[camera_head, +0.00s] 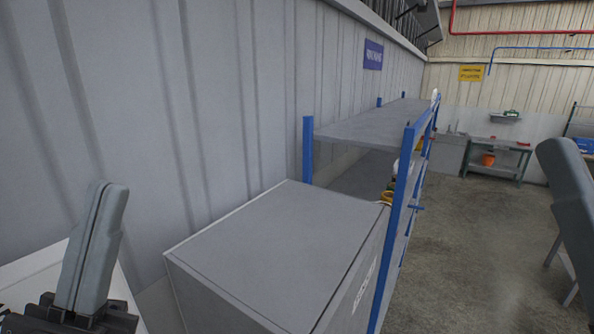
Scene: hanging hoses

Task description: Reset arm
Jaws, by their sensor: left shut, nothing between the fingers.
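My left gripper (112,192) is at the bottom left, its two grey fingers pressed together and pointing up. Nothing is between them. It is in front of the ribbed grey wall, left of a large grey box (285,245); the gap between them is hard to judge. A rounded grey shape at the right edge looks like a finger of my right gripper (563,180). Most of it is cut off, so its jaws cannot be read. No hoses are in view.
A blue-post shelf rack (370,131) runs along the wall behind the box. A workbench (500,155) with an orange bucket (488,159) stands far back. The concrete floor (455,240) right of the rack is clear. Metal legs show beside the right-edge shape.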

